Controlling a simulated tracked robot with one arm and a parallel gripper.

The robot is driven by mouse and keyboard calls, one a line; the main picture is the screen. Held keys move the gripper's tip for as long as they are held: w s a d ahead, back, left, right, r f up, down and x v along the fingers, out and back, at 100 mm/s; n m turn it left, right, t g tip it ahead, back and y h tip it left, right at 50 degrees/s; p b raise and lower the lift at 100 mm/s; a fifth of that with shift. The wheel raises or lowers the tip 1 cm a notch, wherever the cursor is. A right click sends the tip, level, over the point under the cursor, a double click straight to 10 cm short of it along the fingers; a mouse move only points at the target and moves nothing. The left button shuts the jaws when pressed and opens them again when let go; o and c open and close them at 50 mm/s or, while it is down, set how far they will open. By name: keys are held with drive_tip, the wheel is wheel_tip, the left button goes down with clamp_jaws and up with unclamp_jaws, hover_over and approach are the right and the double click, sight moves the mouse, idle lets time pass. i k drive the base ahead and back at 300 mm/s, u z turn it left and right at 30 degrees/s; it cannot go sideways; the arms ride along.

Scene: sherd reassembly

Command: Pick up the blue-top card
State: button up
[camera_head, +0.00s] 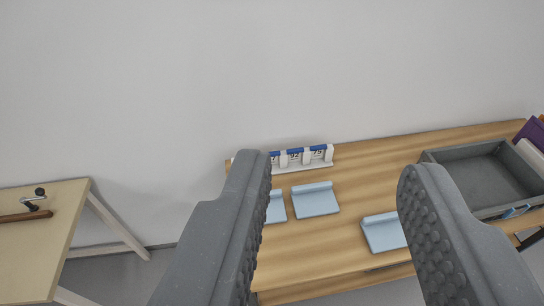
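Cards with blue tops (318,153) stand in a row in a white holder (308,166) at the back left of the wooden table. Dark digits show on their white faces, too small to read surely. The left end of the row is partly hidden behind my left finger. My gripper (335,172) is open, its two grey fingers wide apart in the foreground. Nothing is between the fingertips. The cards lie beyond the fingers, apart from them.
Light-blue pads with raised back edges (315,200) (382,233) lie on the wooden table (375,160), another partly behind my left finger. A grey tray (450,155) stands right, beside a purple item (531,132). A separate table (40,250) with a crank (35,200) stands left.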

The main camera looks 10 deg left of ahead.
sight(294, 155)
drive_tip(key=u, duration=0.1)
drive_tip(key=i, duration=1)
drive_tip(key=z, duration=0.05)
